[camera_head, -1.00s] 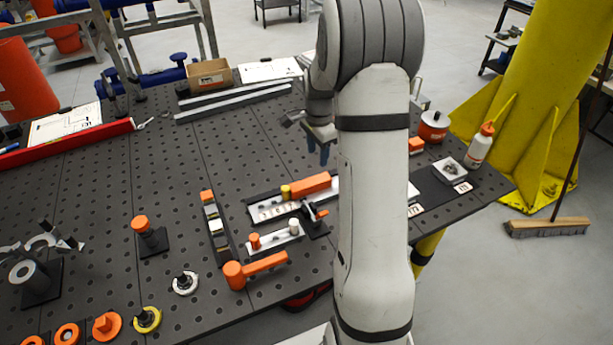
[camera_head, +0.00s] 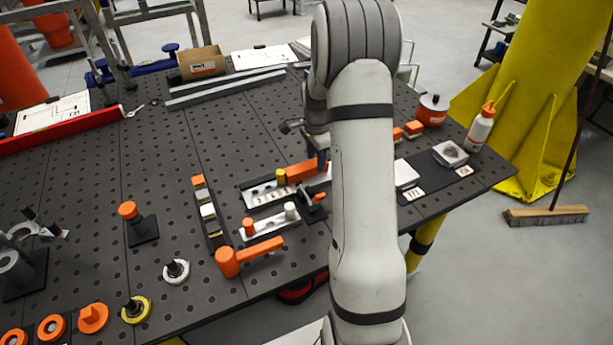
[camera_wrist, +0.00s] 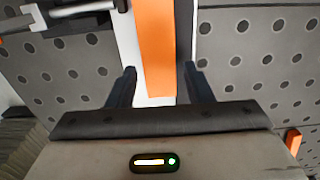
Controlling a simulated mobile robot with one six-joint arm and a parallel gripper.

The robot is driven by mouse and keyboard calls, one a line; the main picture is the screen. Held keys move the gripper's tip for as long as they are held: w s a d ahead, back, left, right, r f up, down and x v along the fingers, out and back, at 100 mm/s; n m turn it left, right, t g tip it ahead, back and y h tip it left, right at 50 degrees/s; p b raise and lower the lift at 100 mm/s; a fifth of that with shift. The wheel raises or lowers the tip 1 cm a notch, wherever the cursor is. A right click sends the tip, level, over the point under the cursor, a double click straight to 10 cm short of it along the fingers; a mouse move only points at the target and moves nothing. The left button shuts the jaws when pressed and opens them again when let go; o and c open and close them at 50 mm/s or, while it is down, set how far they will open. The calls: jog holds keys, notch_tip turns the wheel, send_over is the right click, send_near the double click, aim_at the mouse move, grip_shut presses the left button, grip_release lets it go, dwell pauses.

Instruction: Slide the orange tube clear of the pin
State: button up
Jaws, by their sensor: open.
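The long orange tube (camera_head: 302,172) lies on a pale fixture plate on the dark perforated table. A short yellow upright piece (camera_head: 281,177) stands at its left end; I cannot tell whether this is the pin. My gripper (camera_wrist: 159,70) is open, with its two dark fingers on either side of the orange tube (camera_wrist: 156,45) as seen in the wrist view. The fingers look apart from the tube, and their height over it is hard to judge. In the head view my arm hides the tube's right end and most of the gripper.
A white plate (camera_head: 262,222) with small pegs lies in front of the tube, and an orange T-shaped piece (camera_head: 262,250) is nearer still. A narrow rack of blocks (camera_head: 210,225) stands to the left. A white bottle (camera_head: 480,131) stands at the right.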

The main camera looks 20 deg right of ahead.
jog(key=shift+f, duration=0.35)
dwell(0.4)
jog(key=c, duration=0.7)
jog(key=shift+d, duration=0.25)
jog(key=shift+d+r, duration=0.1)
jog(key=shift+d, duration=0.65)
jog(key=shift+d, duration=0.2)
jog(key=shift+d, duration=0.75)
jog(key=o, duration=1.2)
